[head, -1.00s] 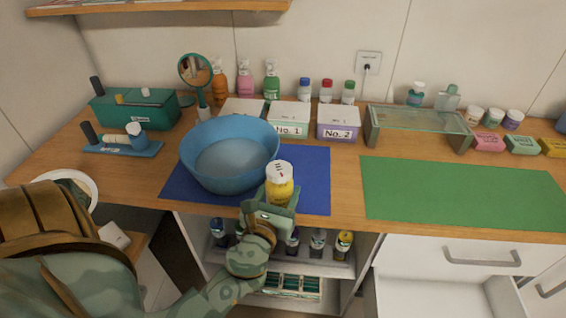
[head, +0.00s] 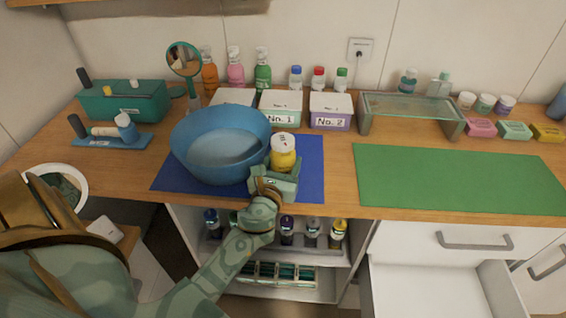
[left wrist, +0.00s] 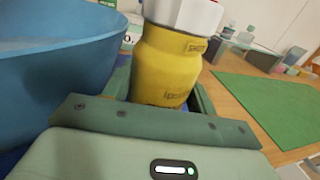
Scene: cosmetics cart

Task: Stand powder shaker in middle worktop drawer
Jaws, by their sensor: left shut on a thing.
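The powder shaker (head: 283,155) is a yellow bottle with a white cap, upright beside the right side of the blue bowl. My left gripper (head: 280,177) is shut on it over the front right part of the blue mat. In the left wrist view the shaker (left wrist: 166,65) stands between the fingers of the gripper (left wrist: 160,95), its base hidden. I cannot tell whether it touches the mat. An open white drawer (head: 410,285) shows at the lower right, its inside bare where visible. My right gripper is not in view.
The blue bowl (head: 215,145) stands close left of the shaker on the blue mat (head: 312,180). A green mat (head: 450,178) lies clear to the right. Boxes (head: 330,110) and a glass stand (head: 410,108) are behind. Bottles (head: 287,230) fill a shelf below.

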